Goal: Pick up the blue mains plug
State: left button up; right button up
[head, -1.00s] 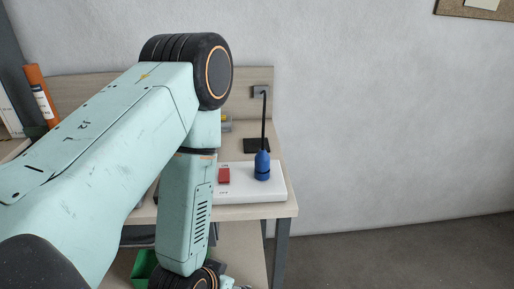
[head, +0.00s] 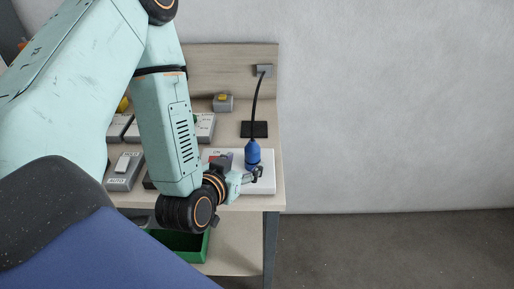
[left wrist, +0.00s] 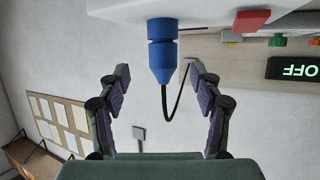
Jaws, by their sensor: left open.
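The blue mains plug (head: 252,153) stands upright on a white board (head: 268,184) near the right end of the bench. A black cord runs from its top to a grey wall box (head: 264,71). My left gripper (head: 257,175) is close to the plug, at its near side. In the left wrist view, which is upside down, the plug (left wrist: 162,55) sits ahead, centred between the two spread fingers (left wrist: 160,85) of my left gripper. The fingers do not touch it there. My right gripper is not in view.
A red block (left wrist: 251,20) is beside the plug on the board. Grey switch boxes (head: 124,171) stand to the left. A green bin (head: 190,244) is below the bench top. Right of the bench is open floor.

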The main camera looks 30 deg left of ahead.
aim_at(249, 157)
pick_arm(q)
jog(key=shift+a+x, duration=0.2)
jog(key=shift+x, duration=1.75)
jog(key=shift+a+x, duration=0.2)
jog(key=shift+x, duration=1.75)
jog(key=shift+d, duration=0.15)
jog(key=shift+s+d+r, duration=0.1)
jog(key=shift+d+r, duration=0.05)
jog(key=shift+d, duration=0.05)
jog(key=shift+c, duration=1.3)
jog(key=shift+a, duration=0.3)
jog(key=c, duration=0.4)
jog(key=shift+d, duration=0.25)
jog(key=c, duration=0.6)
jog(key=shift+a, duration=0.15)
